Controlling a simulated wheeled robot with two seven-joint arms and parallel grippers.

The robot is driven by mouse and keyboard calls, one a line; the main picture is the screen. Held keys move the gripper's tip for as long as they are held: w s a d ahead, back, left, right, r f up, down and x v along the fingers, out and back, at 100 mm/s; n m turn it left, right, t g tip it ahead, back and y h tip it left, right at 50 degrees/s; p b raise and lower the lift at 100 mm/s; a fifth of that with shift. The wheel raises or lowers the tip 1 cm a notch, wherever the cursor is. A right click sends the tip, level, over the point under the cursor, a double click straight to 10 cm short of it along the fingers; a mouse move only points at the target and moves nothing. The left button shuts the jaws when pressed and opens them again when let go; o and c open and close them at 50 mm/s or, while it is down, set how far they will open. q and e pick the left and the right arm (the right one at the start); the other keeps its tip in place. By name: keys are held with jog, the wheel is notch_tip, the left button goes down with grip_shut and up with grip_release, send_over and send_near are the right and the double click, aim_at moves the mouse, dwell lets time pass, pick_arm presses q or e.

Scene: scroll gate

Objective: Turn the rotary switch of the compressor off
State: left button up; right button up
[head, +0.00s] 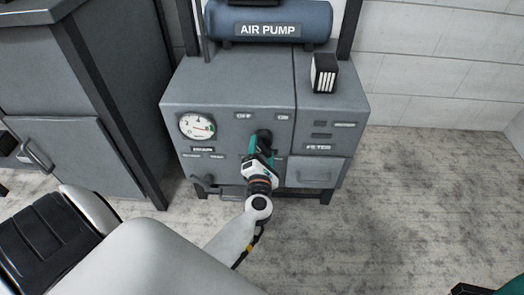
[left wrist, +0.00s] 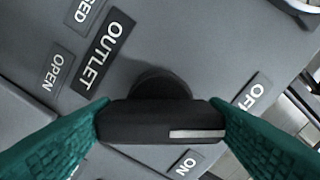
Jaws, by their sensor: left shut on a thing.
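The grey compressor cabinet (head: 225,85) stands ahead, with a blue air pump tank (head: 268,18) on top. Its black rotary switch (left wrist: 150,120) fills the middle of the left wrist view, with a white mark on its right part. The mark points between the OFF label (left wrist: 252,92) and the ON label (left wrist: 186,163). My left gripper (head: 262,142) is at the front panel, its teal fingers shut on the two ends of the switch handle. In the head view it mostly hides the switch. Part of my right gripper (head: 472,289) shows at the bottom right corner; its jaws cannot be judged.
A pressure gauge (head: 197,126) is left of the switch. A FILTER panel with a drawer (head: 317,173) is at the right. A small black-and-white box (head: 324,73) stands on top. A grey cabinet (head: 75,150) is at the left. The floor at right is clear.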

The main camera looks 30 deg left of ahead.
pick_arm(q)
jog(key=shift+d+f, duration=0.1)
jog(key=shift+f, duration=0.05)
jog(key=o, duration=0.8)
jog(key=shift+o, duration=0.9)
jog(key=p+v, duration=0.2)
jog(key=v, duration=1)
jog(key=shift+s, duration=0.1)
